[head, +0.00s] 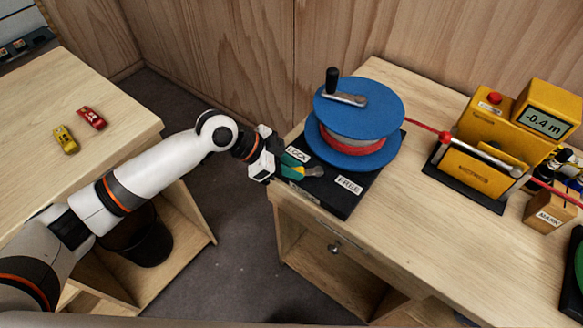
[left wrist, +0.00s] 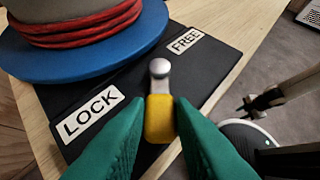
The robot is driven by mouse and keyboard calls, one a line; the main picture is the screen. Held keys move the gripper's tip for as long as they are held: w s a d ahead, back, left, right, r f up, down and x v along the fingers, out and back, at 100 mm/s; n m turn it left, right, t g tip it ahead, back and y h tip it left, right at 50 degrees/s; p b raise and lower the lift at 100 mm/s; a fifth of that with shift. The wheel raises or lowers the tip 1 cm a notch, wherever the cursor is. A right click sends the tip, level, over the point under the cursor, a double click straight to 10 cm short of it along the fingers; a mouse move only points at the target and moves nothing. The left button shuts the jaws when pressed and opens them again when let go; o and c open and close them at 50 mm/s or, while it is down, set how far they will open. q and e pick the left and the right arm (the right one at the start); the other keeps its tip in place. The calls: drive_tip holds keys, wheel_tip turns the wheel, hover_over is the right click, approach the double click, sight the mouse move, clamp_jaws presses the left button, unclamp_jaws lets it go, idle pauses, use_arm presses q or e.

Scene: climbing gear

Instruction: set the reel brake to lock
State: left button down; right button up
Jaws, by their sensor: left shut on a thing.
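The reel (head: 360,112) has blue flanges, red and grey line and a black-knobbed crank, and stands on a black base plate (head: 341,201). The brake lever (head: 314,171) has a metal arm and a yellow grip, which shows in the left wrist view (left wrist: 159,120). A LOCK label (head: 298,153) and a FREE label (head: 349,186) lie on the plate. The lever lies between the two labels, its yellow grip on the side toward my gripper. My left gripper (head: 293,167) is shut on the yellow grip with its green fingers. My right gripper is not in view.
Red line runs from the reel to a yellow meter (head: 485,148) reading -0.4 m. A MARK block (head: 551,211) and part of a green reel (head: 578,265) are at the right. A floor gap separates the tables.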

use_arm(q)
drive_tip(key=c, duration=1.2)
unclamp_jaws()
drive_tip(key=shift+c, duration=0.2)
drive_tip(key=b+v, duration=0.1)
drive_tip(key=v, duration=1.1)
drive_tip(key=shift+s+d+f, duration=0.1)
